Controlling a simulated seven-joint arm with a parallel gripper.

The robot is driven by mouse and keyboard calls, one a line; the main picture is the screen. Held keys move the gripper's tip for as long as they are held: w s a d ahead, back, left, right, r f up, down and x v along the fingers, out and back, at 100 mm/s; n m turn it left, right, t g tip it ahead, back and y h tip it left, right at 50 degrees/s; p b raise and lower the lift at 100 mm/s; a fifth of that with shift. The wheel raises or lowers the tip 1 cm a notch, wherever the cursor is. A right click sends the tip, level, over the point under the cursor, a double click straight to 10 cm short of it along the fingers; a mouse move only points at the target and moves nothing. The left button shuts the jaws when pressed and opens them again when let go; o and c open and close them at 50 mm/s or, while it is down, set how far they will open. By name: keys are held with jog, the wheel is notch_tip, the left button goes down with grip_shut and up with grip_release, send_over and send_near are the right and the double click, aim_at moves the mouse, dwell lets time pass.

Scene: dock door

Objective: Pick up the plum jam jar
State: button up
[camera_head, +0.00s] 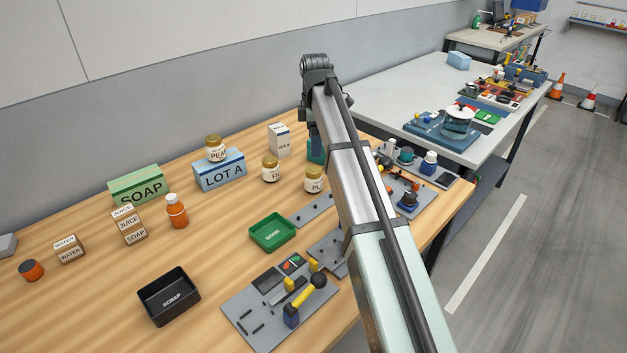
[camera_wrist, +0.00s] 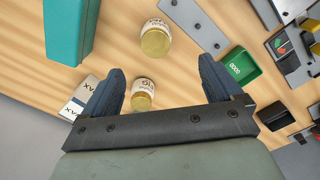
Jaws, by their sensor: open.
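The plum jam jar (camera_head: 315,180) stands upright on the wooden bench, with a pale lid and a label that starts with PL. The arm's edge is close beside it. In the wrist view it is most likely the upper jar (camera_wrist: 156,42), ahead of the fingertips. My gripper (camera_wrist: 160,74) is open and empty, pointing down toward the bench. A second, similar jar (camera_head: 270,169), apparently labelled FIG, stands left of it; in the wrist view it (camera_wrist: 143,95) shows between the fingers. In the head view my arm hides most of the gripper.
A teal box (camera_wrist: 70,30) and a white carton (camera_head: 279,140) stand close by. A third jar (camera_head: 215,149) sits on the blue LOT A box (camera_head: 221,173). A green bin (camera_head: 272,232) and grey tool plates (camera_head: 311,209) lie in front. The bench's front left is mostly clear.

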aim_at(314, 169)
notch_tip(314, 169, down, 8)
jog(key=shift+f, duration=0.1)
jog(key=shift+w+a+f, duration=0.1)
jog(key=shift+w+f, duration=0.1)
jog(key=shift+f, duration=1.25)
jog(key=shift+w+a+f, duration=0.1)
jog(key=shift+w+f, duration=0.1)
jog(key=shift+f, duration=1.2)
jog(key=c, duration=1.4)
